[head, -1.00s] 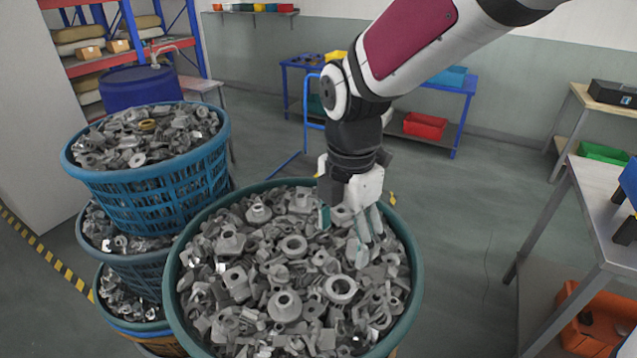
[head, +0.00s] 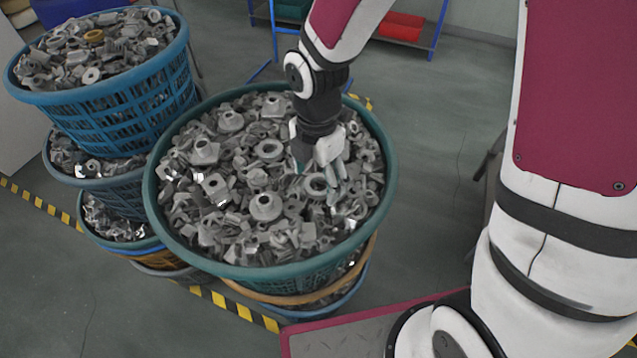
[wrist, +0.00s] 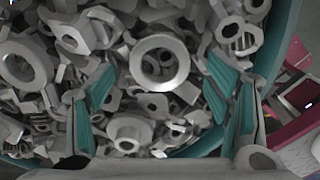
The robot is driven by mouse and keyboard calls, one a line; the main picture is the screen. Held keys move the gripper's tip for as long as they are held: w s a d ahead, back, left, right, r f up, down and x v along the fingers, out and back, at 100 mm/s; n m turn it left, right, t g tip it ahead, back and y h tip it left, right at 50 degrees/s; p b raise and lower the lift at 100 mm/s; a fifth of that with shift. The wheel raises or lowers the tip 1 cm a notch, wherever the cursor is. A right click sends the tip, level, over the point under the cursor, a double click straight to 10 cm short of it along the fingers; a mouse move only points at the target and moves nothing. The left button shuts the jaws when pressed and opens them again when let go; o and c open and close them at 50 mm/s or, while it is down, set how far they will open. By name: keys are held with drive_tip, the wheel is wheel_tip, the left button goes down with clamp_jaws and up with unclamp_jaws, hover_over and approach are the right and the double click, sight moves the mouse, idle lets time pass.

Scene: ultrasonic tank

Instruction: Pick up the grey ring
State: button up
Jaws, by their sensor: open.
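A thick grey ring (head: 308,189) lies flat on top of the grey metal parts in the teal basket (head: 166,238), toward its right side. In the wrist view the ring (wrist: 160,84) is whole and unobstructed, with a dark hole in its middle. My gripper (head: 321,171) is open and points down just over the parts at the ring. In the wrist view the teal finger pads of my gripper (wrist: 160,76) stand apart on either side of the ring, touching nothing I can make out on it. The exact height above the ring is unclear.
The basket's raised rim also shows in the wrist view (wrist: 282,45). Stacked blue baskets (head: 130,105) stand at left. A blue workbench with a red bin (head: 399,26) stands behind.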

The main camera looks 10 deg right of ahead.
drive_tip(key=shift+f, duration=0.45)
drive_tip(key=c, duration=1.2)
drive_tip(key=shift+r, duration=0.1)
drive_tip(key=shift+c, duration=0.2)
